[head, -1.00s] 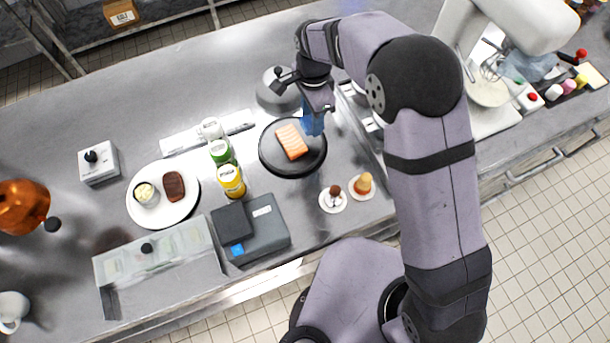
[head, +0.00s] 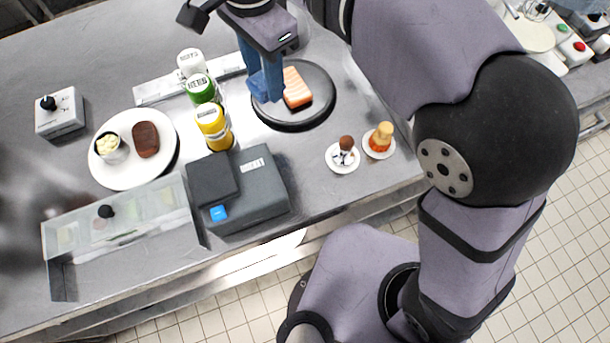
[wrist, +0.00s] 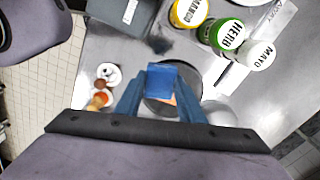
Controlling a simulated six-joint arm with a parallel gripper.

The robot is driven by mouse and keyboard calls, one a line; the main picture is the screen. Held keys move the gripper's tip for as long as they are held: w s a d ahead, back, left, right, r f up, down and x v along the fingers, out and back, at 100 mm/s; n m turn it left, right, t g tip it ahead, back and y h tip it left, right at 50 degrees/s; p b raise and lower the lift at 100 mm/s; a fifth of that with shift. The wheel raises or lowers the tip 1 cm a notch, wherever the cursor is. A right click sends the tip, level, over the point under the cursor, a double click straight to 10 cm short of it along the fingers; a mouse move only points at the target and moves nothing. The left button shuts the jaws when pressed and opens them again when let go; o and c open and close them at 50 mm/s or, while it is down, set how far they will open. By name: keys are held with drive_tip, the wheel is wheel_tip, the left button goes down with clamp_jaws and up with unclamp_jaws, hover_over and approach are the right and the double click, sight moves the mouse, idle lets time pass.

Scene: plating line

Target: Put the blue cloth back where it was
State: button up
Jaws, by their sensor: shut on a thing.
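The blue cloth (wrist: 162,78) shows in the wrist view as a folded blue square between the blue fingers of my gripper (wrist: 160,92). In the head view, the cloth (head: 268,84) is hard to tell apart from the blue fingers. My gripper (head: 264,90) is shut on the cloth and points down over the left part of the black plate (head: 322,108). A salmon piece (head: 296,88) lies on this plate, just right of the gripper. I cannot tell how high above the plate the cloth hangs.
White, green and yellow bottles (head: 212,128) stand left of the plate. A dark grey device (head: 262,192) sits in front. Two small saucers (head: 342,160) with garnished items are at the right. A white plate (head: 118,175) with food and a clear-lidded bin (head: 120,235) are at the left.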

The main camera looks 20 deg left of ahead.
hover_over(305, 173)
drive_tip(key=a, duration=0.1)
wheel_tip(305, 173, down, 4)
drive_tip(key=f, duration=0.1)
drive_tip(key=d, duration=0.1)
drive_tip(key=shift+n, duration=0.4)
drive_tip(key=shift+f, duration=4.8)
drive_tip(key=shift+f, duration=0.15)
drive_tip(key=o, duration=0.9)
drive_tip(key=shift+o, duration=0.2)
